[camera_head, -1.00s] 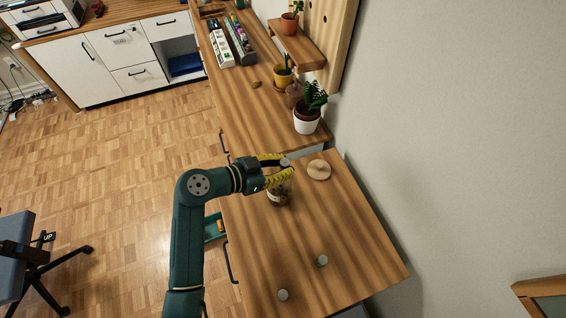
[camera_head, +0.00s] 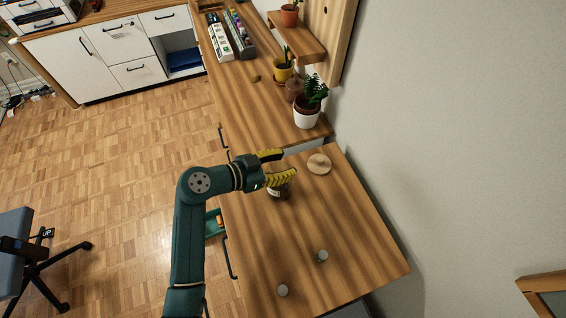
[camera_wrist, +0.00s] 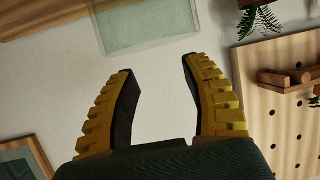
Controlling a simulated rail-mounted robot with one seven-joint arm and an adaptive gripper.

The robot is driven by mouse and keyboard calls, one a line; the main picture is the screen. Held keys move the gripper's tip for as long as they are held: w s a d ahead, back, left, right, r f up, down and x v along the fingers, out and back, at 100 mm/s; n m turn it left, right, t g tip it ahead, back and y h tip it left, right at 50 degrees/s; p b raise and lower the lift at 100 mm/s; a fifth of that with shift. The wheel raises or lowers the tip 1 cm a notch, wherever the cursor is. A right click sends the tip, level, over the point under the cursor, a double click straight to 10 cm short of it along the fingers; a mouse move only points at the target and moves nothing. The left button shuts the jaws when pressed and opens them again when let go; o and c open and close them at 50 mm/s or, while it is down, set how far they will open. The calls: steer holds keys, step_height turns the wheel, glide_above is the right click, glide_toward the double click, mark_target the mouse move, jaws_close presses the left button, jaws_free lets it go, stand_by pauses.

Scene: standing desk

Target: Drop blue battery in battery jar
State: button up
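My gripper (camera_head: 285,164) is open and empty above the desk, and its yellow fingers stand apart in the wrist view (camera_wrist: 157,68). A jar (camera_head: 278,193) stands just below the gripper in the head view, its top partly covered by a yellow finger. I cannot make out what is inside it. Two small upright batteries with grey round tops stand on the front of the desk, one to the right (camera_head: 322,256) and one nearer the front edge (camera_head: 283,291). The nearer one's color does not show. No blue battery can be clearly told.
A round wooden lid (camera_head: 319,164) with a knob lies to the right of the gripper. A potted plant (camera_head: 307,112) and a yellow pot (camera_head: 283,70) stand farther back on the adjoining desk (camera_head: 245,105). The middle of the near desk (camera_head: 290,235) is clear.

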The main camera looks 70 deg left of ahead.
steer(key=v, duration=1.2)
steer(key=shift+r, duration=0.1)
